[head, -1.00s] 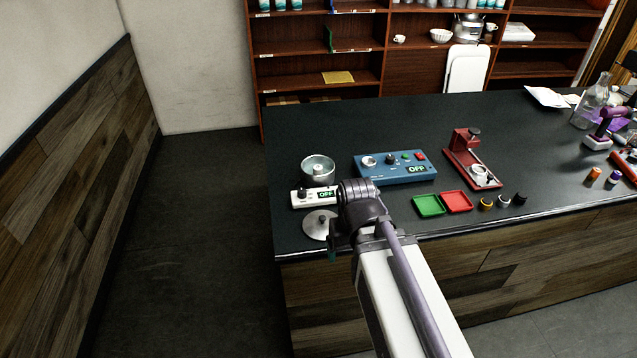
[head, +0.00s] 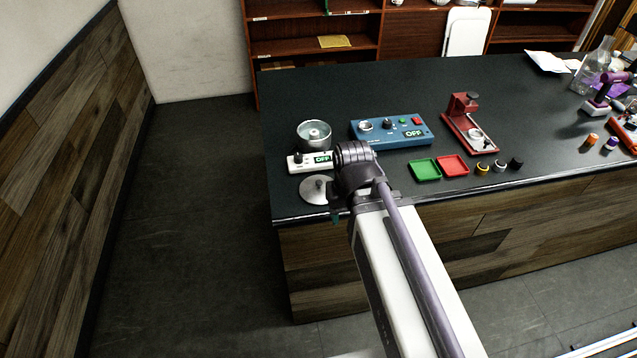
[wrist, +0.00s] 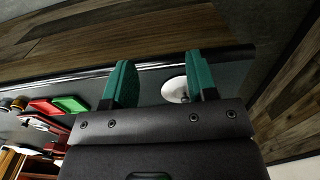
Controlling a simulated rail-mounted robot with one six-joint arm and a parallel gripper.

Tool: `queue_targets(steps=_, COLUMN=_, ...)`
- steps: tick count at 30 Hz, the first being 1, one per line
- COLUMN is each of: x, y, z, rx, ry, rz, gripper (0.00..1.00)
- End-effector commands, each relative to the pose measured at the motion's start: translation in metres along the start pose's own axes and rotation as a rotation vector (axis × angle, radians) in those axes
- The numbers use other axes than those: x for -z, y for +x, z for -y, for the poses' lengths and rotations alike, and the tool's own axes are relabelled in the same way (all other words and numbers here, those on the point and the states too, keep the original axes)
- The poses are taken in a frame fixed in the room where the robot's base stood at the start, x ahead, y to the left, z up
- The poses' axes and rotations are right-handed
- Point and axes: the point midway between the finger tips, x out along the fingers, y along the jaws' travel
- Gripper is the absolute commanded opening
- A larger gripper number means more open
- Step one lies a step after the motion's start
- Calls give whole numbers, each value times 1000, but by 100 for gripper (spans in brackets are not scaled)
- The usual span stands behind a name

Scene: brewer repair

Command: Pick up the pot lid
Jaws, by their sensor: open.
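The pot lid (head: 315,189) is a round, silvery disc with a small knob. It lies flat on the dark counter near its front left corner, in front of the white device. In the wrist view the lid (wrist: 173,91) shows between the fingers and partly behind one of them. My gripper (wrist: 158,80) has two green fingers spread apart with nothing between them touching. In the head view my gripper (head: 335,212) is mostly hidden by my arm, just right of the lid and apart from it.
A blue control box (head: 392,132) reading OFF stands behind my arm. Green (head: 425,169) and red (head: 453,165) trays, small knobs and a red stand (head: 468,125) lie to the right. The counter's front edge is close to the lid.

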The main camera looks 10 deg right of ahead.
Motion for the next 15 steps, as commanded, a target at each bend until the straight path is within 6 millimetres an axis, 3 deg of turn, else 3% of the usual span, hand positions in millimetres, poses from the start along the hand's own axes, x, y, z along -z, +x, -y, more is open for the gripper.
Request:
queue_targets(steps=2, x=0, y=-1, z=1, rx=0, ry=-2, rz=0, gripper=52)
queue_targets(steps=4, x=19, y=-6, z=5, rx=0, ry=-12, rz=0, gripper=52)
queue_targets(steps=5, x=39, y=-8, z=8, rx=0, ry=-23, rz=0, gripper=52)
queue_targets(steps=6, x=74, y=-12, z=12, rx=0, ry=-70, rz=-1, gripper=52)
queue_targets(steps=9, x=166, y=-17, z=26, rx=1, ry=-377, rz=-1, gripper=52)
queue_targets(steps=10, x=182, y=-16, z=28, rx=1, ry=-469, rz=0, gripper=52)
queue_targets(steps=12, x=197, y=-15, z=29, rx=1, ry=-641, rz=0, gripper=52)
queue_targets(steps=15, x=191, y=-14, z=28, rx=1, ry=-766, rz=-1, gripper=52)
